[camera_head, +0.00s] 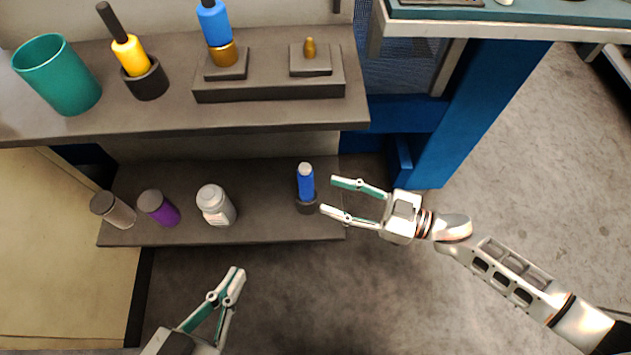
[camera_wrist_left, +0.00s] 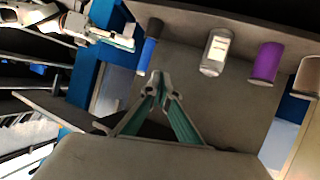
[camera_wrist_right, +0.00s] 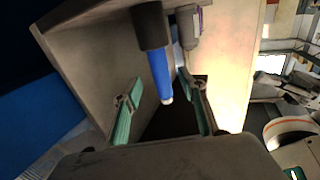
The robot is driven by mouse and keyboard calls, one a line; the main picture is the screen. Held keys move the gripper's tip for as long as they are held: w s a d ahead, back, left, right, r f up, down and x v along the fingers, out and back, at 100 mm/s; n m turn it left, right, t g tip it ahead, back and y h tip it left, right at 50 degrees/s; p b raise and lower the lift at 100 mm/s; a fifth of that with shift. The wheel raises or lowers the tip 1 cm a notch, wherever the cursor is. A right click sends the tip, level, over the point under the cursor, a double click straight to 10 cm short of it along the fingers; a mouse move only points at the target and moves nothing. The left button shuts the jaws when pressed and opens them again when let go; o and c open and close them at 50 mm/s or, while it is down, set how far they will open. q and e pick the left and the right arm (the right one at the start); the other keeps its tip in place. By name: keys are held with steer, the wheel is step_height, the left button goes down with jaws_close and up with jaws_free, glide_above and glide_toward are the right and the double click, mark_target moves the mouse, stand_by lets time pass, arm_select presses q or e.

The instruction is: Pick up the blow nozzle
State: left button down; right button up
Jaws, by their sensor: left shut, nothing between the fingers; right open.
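A blue cylinder with a pale grey tip (camera_head: 306,184), seemingly the blow nozzle, stands upright in a dark round holder (camera_head: 307,206) at the right end of the lower shelf. My right gripper (camera_head: 329,195) is open just right of it, fingers pointing at it. In the right wrist view the blue cylinder (camera_wrist_right: 158,68) appears between the open fingers (camera_wrist_right: 165,92), its dark holder above; no contact is visible. My left gripper (camera_head: 237,273) is shut and empty in front of the shelf; its fingertips meet in the left wrist view (camera_wrist_left: 158,86). The blue cylinder also shows there (camera_wrist_left: 149,50).
The lower shelf (camera_head: 262,225) also carries a white bottle (camera_head: 216,206), a purple-bodied can (camera_head: 160,208) and a grey-brown can (camera_head: 114,210). Above is a shelf (camera_head: 150,122) with a teal cup (camera_head: 58,76), a yellow tool (camera_head: 131,57) and a large blue tool (camera_head: 216,25). Open floor lies right.

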mark_target(309, 186)
steer(key=x, duration=0.2)
steer(key=b+x, duration=0.1)
steer(key=x, duration=0.4)
steer(key=shift+r, duration=0.3)
steer(key=shift+w+a+r, duration=0.15)
steer(key=shift+a, duration=0.15)
arm_select(q)
steer(key=shift+s+d+f+n+h, duration=0.15)
steer(key=shift+s+d+n, duration=0.1)
steer(key=shift+d+n, duration=0.25)
steer(key=shift+s+d+f+n+h, duration=0.15)
steer(key=shift+s+d+n, duration=0.05)
steer(key=shift+d+n, duration=0.25)
arm_select(e)
jaws_close()
